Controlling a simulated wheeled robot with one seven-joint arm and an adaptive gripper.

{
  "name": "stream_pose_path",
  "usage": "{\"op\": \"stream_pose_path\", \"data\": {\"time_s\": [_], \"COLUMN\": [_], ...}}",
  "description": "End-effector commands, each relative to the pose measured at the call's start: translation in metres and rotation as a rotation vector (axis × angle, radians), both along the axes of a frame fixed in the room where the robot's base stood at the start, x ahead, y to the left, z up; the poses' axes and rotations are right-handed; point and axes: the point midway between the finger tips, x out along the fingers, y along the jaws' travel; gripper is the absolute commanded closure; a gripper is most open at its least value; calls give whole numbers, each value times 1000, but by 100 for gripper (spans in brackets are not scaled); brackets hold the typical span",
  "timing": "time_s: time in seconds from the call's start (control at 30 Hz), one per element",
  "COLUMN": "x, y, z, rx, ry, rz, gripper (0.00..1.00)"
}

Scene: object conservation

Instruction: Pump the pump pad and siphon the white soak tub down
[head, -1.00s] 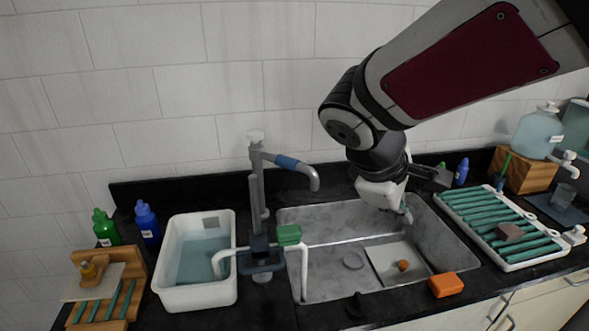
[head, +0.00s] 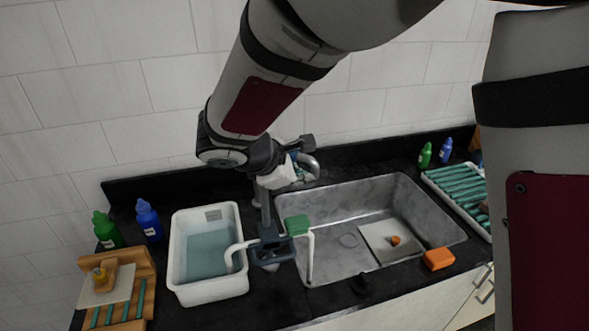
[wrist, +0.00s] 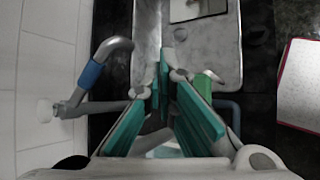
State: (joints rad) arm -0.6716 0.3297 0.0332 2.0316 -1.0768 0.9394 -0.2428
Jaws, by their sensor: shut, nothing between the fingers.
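The white soak tub (head: 183,282) stands on the counter left of the sink, holding bluish water. A white siphon tube (head: 311,262) runs from the tub's water to the sink. The green pump pad (head: 297,224) sits on a dark bracket at the sink's left edge; it also shows in the wrist view (wrist: 203,86). My gripper (head: 270,190) is above and behind the pad, over the faucet area, apart from the pad. In the wrist view its teal fingers (wrist: 160,78) are shut and empty, with the pad to their right. The fingertips are partly hidden in the head view.
The grey sink (head: 350,205) holds a pale board (head: 376,240) with a small orange item. The faucet (wrist: 92,75) stands close beside my gripper. An orange sponge (head: 438,259) lies at the front edge. Bottles (head: 148,222) and a wooden rack (head: 143,268) are left.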

Motion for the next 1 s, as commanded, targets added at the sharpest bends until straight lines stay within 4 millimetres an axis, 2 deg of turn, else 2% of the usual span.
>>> {"op": "stream_pose_path", "data": {"time_s": [0.27, 0.7, 1.0], "x": [2, 2, 0], "y": [0, 0, -1], "z": [-15, -72, -88], "rx": [0, -1, 1], "ry": [1, 1, 0], "rz": [-1, 0, -1], "gripper": [100, 100, 100]}}
